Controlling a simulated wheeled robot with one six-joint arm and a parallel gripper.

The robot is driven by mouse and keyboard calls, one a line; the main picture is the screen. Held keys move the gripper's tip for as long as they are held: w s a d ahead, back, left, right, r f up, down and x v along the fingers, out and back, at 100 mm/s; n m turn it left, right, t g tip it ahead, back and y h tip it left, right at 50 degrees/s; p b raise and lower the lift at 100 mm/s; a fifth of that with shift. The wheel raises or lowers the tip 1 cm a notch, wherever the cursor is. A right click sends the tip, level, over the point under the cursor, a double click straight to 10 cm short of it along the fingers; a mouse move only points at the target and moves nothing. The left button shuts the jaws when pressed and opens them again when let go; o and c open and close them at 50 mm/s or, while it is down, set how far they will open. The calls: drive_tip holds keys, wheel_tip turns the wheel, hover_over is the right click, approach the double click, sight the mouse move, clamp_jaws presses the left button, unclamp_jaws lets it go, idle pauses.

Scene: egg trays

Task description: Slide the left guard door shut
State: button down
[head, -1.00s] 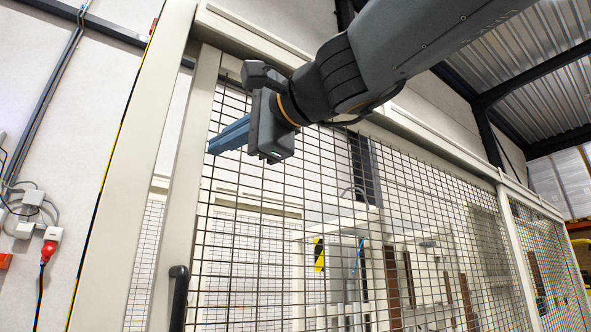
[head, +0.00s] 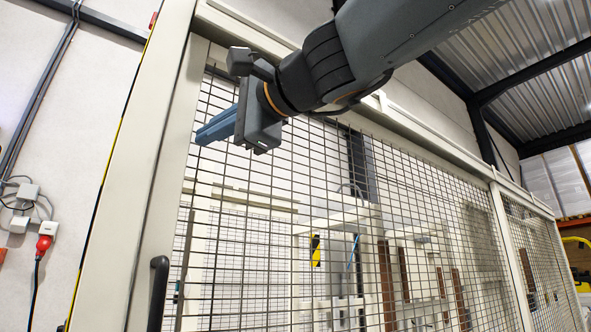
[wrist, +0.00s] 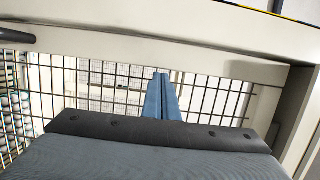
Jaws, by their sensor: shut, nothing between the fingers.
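The left guard door is a beige frame with dark wire mesh (head: 250,215). Its left upright (head: 170,190) stands against the fixed beige post (head: 128,180), with no open gap showing between them. A black handle (head: 158,292) is on that upright, low in the head view; it also shows at the upper left of the wrist view (wrist: 16,36). My gripper (head: 200,135) is in front of the mesh near the door's upper left corner, its blue fingers shut and empty, pointing left. In the wrist view the fingertips (wrist: 161,76) are close to the beige upright; contact cannot be told.
A beige top rail (head: 400,130) runs above the doors, and a second mesh panel (head: 540,260) stands at the right. A red plug (head: 43,243) and cables are on the wall at the left. Egg trays (wrist: 14,110) show through the mesh in the wrist view.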

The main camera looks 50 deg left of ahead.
drive_tip(key=w, duration=0.2)
drive_tip(key=w+d+b, duration=0.1)
drive_tip(key=w, duration=0.1)
drive_tip(key=shift+d+f, duration=0.1)
drive_tip(key=b+v, duration=0.2)
drive_tip(key=v, duration=0.7)
drive_tip(key=shift+s, duration=0.15)
